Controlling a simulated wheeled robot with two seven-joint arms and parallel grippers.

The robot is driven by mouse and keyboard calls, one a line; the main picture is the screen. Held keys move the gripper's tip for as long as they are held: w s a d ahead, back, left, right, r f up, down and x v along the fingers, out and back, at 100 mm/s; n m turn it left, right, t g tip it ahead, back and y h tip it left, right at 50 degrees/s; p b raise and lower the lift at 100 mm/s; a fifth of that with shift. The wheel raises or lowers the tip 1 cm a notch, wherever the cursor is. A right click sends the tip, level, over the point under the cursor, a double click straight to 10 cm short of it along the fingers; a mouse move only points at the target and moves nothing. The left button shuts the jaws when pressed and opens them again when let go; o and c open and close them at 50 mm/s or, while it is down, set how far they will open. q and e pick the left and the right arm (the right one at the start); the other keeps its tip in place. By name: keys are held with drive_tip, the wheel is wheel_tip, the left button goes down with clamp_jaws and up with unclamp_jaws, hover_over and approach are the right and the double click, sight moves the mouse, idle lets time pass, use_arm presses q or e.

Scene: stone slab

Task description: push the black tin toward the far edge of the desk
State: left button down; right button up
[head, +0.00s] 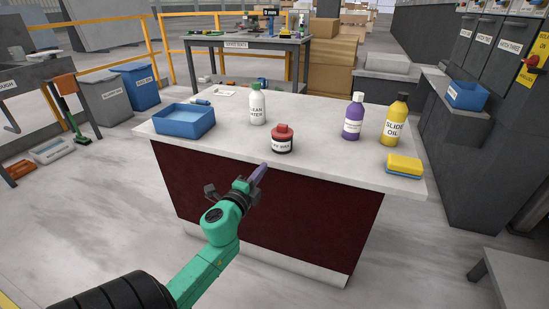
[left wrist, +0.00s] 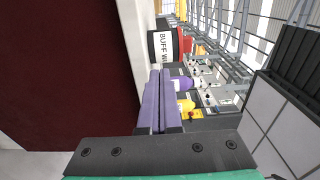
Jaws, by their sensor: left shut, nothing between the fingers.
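The black tin (head: 282,144) has a red top and a white label and stands upright near the front edge of the stone-topped desk (head: 330,152). In the left wrist view the tin (left wrist: 163,45) shows its label, just beyond my fingertips. My left gripper (head: 263,166) has purple fingers pressed together, with nothing between them. It is at the desk's front edge, a little left of and nearer than the tin; its fingers (left wrist: 160,78) point toward the tin. I cannot tell whether they touch it. My right gripper is not in view.
A white bottle (head: 257,107) stands behind the tin, to its left. A blue tray (head: 184,121) is at the left. A purple bottle (head: 353,118), a yellow oil bottle (head: 394,122) and a yellow sponge (head: 404,166) are at the right. The surface right behind the tin looks clear.

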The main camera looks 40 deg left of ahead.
sight(278, 149)
use_arm(q)
drive_tip(key=x, duration=0.9)
drive_tip(key=shift+w+a+f+b, duration=0.15)
drive_tip(key=shift+w+b, duration=0.2)
drive_tip(key=shift+w, duration=0.05)
